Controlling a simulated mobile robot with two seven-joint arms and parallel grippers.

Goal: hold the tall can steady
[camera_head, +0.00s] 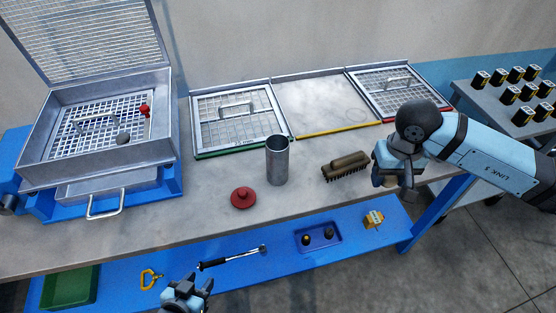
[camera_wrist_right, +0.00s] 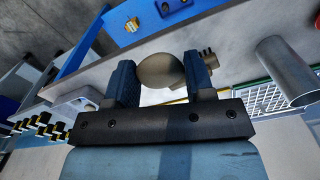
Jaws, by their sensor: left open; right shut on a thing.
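The tall can (camera_head: 278,164) is a plain grey metal cylinder standing upright on the bench, apart from both grippers. It also shows at the right of the right wrist view (camera_wrist_right: 284,72). My right gripper (camera_head: 390,182) is to the right of the can, beyond the brush. In the right wrist view, it is shut on a rounded tan thing (camera_wrist_right: 160,70), partly hidden by the fingers. My left gripper (camera_head: 192,287) is open and empty, low in the head view, in front of the bench and to the left of the can.
A red knobbed lid (camera_head: 243,197) lies left of the can, and a brown brush (camera_head: 346,166) lies right of it. Framed sieves (camera_head: 238,117) (camera_head: 393,92) are behind. A metal sieve box (camera_head: 88,160) stands at left. The lower blue shelf (camera_head: 285,262) holds a hammer-like tool (camera_head: 233,257).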

